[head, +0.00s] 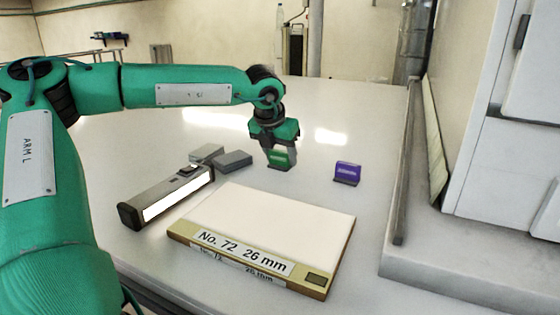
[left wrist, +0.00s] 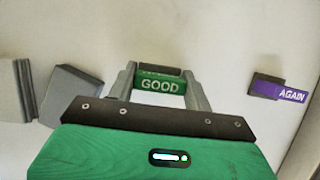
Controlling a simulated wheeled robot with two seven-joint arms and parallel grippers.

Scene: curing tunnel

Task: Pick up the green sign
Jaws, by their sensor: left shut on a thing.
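The green sign (head: 279,160) is small, and in the left wrist view the sign (left wrist: 160,86) reads "GOOD" in white. My left gripper (head: 279,150) points down over it at the middle of the table, with its two fingers on either side of the sign. It is shut on the sign. The sign is at or close to the table surface; I cannot tell whether it touches. My right gripper is not in view.
A purple sign (head: 346,172) reading "AGAIN" stands to the right. A flat panel (head: 280,220) labelled "No. 72 26 mm", a lamp bar (head: 168,196) and grey blocks (head: 232,161) lie nearby. A raised ledge (head: 403,180) bounds the right side.

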